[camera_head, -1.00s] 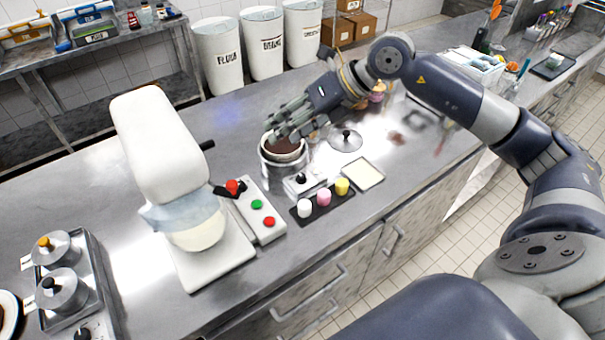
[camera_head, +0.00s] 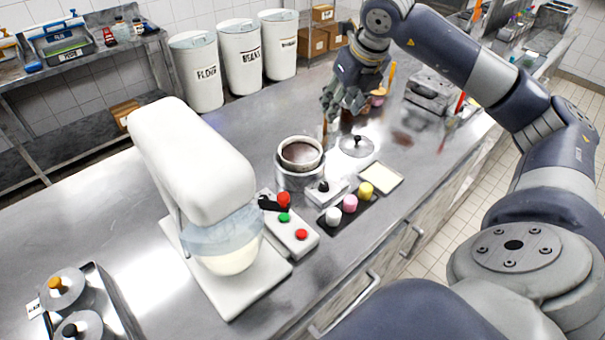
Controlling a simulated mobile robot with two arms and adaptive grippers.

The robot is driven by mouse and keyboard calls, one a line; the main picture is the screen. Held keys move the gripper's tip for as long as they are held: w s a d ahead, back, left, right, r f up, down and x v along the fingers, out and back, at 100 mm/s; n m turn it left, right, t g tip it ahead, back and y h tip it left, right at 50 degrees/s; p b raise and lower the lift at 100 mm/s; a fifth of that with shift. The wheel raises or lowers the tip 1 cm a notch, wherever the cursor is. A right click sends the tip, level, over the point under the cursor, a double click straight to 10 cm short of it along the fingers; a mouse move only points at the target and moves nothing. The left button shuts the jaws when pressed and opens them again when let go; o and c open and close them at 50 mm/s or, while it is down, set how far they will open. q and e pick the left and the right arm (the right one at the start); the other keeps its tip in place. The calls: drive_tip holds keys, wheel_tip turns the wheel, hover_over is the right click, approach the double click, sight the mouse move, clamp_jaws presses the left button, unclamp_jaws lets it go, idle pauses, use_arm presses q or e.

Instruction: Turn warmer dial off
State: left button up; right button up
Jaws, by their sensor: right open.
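The warmer (camera_head: 297,178) is a round metal unit holding a pot of dark brown liquid (camera_head: 301,153). At its front stands a small light control box (camera_head: 334,194) with a black dial (camera_head: 323,187) on top. Which way the dial is turned is too small to tell. My right gripper (camera_head: 334,114) is open and points down, behind and to the right of the pot, clear of the dial. Its fingers hold nothing that I can see. My left gripper is not in view.
A white stand mixer (camera_head: 190,160) with a red-and-green button panel (camera_head: 290,222) stands left of the warmer. A dark tray (camera_head: 349,212) with white, pink and yellow cups, a metal lid (camera_head: 356,146) and a cream-coloured tray (camera_head: 381,175) lie to the right.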

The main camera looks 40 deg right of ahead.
wheel_tip(320, 180, down, 3)
drive_tip(key=b, duration=1.8)
approach(324, 185)
drive_tip(key=p+x, duration=0.1)
drive_tip(key=x, duration=0.6)
drive_tip(key=shift+w+d+f, duration=0.1)
drive_tip(key=shift+d+f, duration=0.05)
drive_tip(key=shift+f, duration=0.05)
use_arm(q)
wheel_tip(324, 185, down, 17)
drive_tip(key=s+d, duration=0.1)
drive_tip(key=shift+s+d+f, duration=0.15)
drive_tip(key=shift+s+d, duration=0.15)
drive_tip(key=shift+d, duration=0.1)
use_arm(e)
drive_tip(key=shift+w+f, duration=0.15)
drive_tip(key=shift+f, duration=0.2)
drive_tip(key=shift+c, duration=0.5)
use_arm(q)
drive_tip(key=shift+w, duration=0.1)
use_arm(e)
clamp_jaws()
